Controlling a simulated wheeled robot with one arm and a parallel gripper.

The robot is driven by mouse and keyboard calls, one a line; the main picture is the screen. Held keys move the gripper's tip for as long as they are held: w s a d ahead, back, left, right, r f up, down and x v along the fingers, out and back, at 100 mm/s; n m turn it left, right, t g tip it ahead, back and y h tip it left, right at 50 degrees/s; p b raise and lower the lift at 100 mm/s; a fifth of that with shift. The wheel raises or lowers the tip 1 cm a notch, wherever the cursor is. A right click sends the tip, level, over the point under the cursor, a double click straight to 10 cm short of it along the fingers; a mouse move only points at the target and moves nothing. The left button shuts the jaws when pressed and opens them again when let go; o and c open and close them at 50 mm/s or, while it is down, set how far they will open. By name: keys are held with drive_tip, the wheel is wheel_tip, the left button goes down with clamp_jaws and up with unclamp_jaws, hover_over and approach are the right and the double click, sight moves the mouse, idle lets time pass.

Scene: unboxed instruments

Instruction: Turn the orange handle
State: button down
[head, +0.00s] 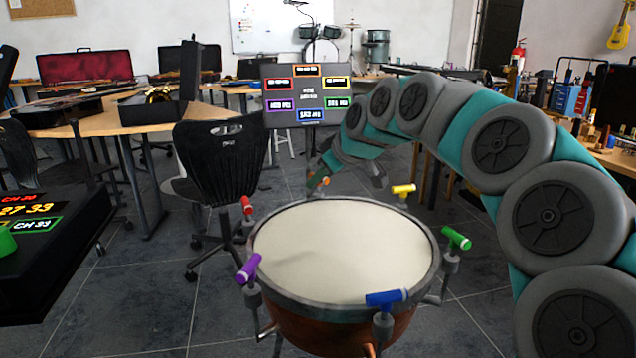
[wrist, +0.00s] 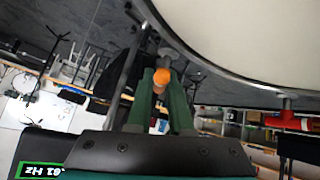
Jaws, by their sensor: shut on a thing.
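The orange handle (head: 324,181) is at the far rim of the drum (head: 340,250), mostly hidden in the head view by my gripper (head: 330,168). In the wrist view, the orange handle (wrist: 162,76) lies between the two green fingers of my gripper (wrist: 162,84). The fingers are shut on the handle, close beside the drum's rim (wrist: 195,52). The handle's exact turn angle cannot be told.
Other handles ring the drum: red (head: 247,206), purple (head: 248,267), blue (head: 386,298), green (head: 456,238) and yellow (head: 403,190). A screen with coloured labels (head: 308,96) stands behind. A black chair (head: 222,165) is at left. My arm arches over the right side.

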drive_tip(key=m+h, duration=0.1)
drive_tip(key=m+t+h+b, duration=0.1)
drive_tip(key=m, duration=0.1)
drive_tip(key=shift+d+f+m+h, duration=0.1)
drive_tip(key=shift+f+m+h, duration=0.05)
drive_tip(key=shift+m+h, duration=0.2)
drive_tip(key=m+h, duration=0.3)
drive_tip(key=shift+w+m+t+b, duration=0.1)
drive_tip(key=shift+m+t+b, duration=0.15)
drive_tip(key=shift+t+b, duration=0.15)
drive_tip(key=m+g+h, duration=0.1)
drive_tip(key=m+h, duration=0.3)
drive_tip(key=m, duration=0.1)
drive_tip(key=shift+m, duration=0.4)
drive_tip(key=shift+r, duration=0.2)
drive_tip(key=c, duration=0.8)
unclamp_jaws()
drive_tip(key=shift+c, duration=0.2)
drive_tip(key=v, duration=0.7)
drive_tip(key=shift+s+a+r, duration=0.2)
drive_tip(key=shift+s+r, duration=0.05)
